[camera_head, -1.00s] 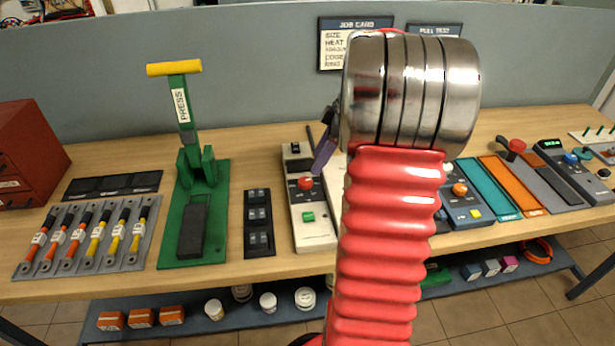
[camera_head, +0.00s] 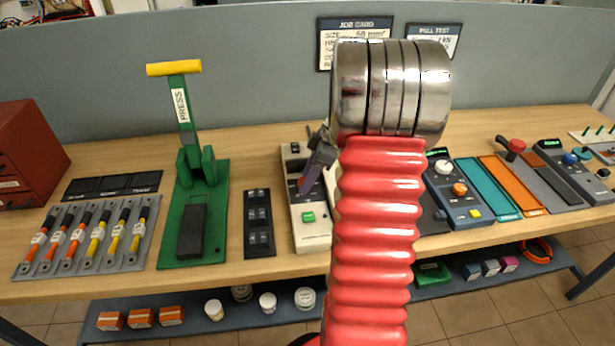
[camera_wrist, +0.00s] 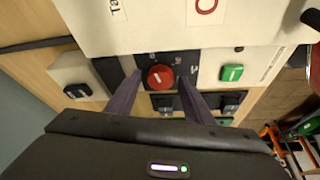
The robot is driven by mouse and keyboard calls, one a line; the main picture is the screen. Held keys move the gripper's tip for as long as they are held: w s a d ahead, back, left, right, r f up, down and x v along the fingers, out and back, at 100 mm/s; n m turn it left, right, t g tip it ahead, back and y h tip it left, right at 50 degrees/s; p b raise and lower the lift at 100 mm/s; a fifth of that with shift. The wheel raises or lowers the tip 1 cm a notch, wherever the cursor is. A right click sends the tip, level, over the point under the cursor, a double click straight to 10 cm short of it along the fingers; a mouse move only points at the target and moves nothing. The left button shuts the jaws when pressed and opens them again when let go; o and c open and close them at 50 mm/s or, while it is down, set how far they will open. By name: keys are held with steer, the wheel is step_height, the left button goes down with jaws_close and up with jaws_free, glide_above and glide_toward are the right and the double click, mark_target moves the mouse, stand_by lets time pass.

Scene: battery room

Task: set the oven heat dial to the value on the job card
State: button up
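A red dial (camera_wrist: 160,77) with a light pointer mark sits on a pale control box (camera_wrist: 210,66), with printed numbers partly visible around it. In the wrist view my gripper (camera_wrist: 160,80) is open, one finger each side of the dial, with small gaps. In the head view my gripper (camera_head: 318,165) is over the same box (camera_head: 312,228) and hides the dial. A green button (camera_head: 308,217) is in front of it. The job card (camera_head: 328,48) hangs on the back wall. Its size line reads 50 mm²; my arm covers most of the lines below, so the heat value is not legible.
A green press (camera_head: 180,165) and a dark switch block (camera_head: 259,225) stand left of the box. A blue unit (camera_head: 460,205) with white and orange knobs stands right, beside teal and orange trays (camera_head: 522,190). My red arm hides the bench just right of the box.

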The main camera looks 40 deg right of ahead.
steer(key=c, duration=0.9)
steer(key=shift+c, duration=0.2)
